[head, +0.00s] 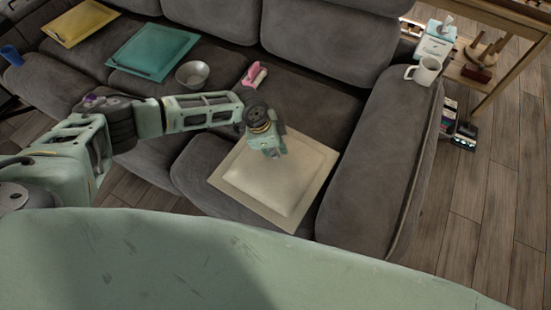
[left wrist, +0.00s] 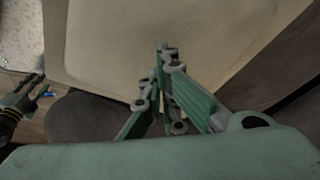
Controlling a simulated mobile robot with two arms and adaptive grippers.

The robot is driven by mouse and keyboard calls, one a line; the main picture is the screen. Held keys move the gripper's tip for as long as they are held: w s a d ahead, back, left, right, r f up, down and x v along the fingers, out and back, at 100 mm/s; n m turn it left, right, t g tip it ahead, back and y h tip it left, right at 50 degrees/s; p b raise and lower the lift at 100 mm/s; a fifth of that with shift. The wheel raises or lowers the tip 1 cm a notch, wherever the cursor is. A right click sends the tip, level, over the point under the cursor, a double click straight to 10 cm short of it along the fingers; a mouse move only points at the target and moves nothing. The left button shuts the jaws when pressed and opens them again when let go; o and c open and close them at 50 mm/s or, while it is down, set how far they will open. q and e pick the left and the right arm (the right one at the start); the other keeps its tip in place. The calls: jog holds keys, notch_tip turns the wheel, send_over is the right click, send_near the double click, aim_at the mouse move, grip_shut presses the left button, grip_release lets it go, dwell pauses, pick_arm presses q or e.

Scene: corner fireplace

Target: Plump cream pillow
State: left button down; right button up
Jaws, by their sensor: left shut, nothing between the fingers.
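The cream pillow (head: 268,186) lies flat on the right seat of the grey sofa, beside the right armrest. It fills much of the left wrist view (left wrist: 170,45). My left arm comes in from the left, and my left gripper (head: 272,153) is over the pillow's far part. In the left wrist view the left gripper's fingers (left wrist: 157,75) are shut and empty, pointing at the pillow. I cannot tell whether they touch it. My right gripper is not clearly visible in the head view.
A teal pillow (head: 152,52), a yellow pillow (head: 80,22), a metal bowl (head: 193,74) and a pink item (head: 254,75) lie on the sofa. A white mug (head: 424,71) stands on the armrest (head: 378,165). A wooden side table (head: 485,75) is at the right. Wooden floor is open at far right.

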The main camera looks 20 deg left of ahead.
pick_arm(q)
jog(key=shift+f, duration=0.15)
jog(key=shift+a+b+x, duration=0.25)
jog(key=shift+b+x, duration=0.65)
jog(key=shift+x, duration=0.1)
jog(key=shift+s, duration=0.15)
jog(key=shift+w+a+r+p, duration=0.2)
jog(key=shift+a+r+p, duration=0.15)
jog(key=shift+a, duration=0.05)
jog(key=shift+w+a+r+p, duration=0.2)
jog(key=shift+a+r, duration=0.2)
jog(key=shift+a, duration=0.25)
jog(key=shift+w+a+r+p, duration=0.15)
jog(key=shift+a+r, duration=0.2)
jog(key=shift+a, duration=0.3)
jog(key=shift+f, duration=0.15)
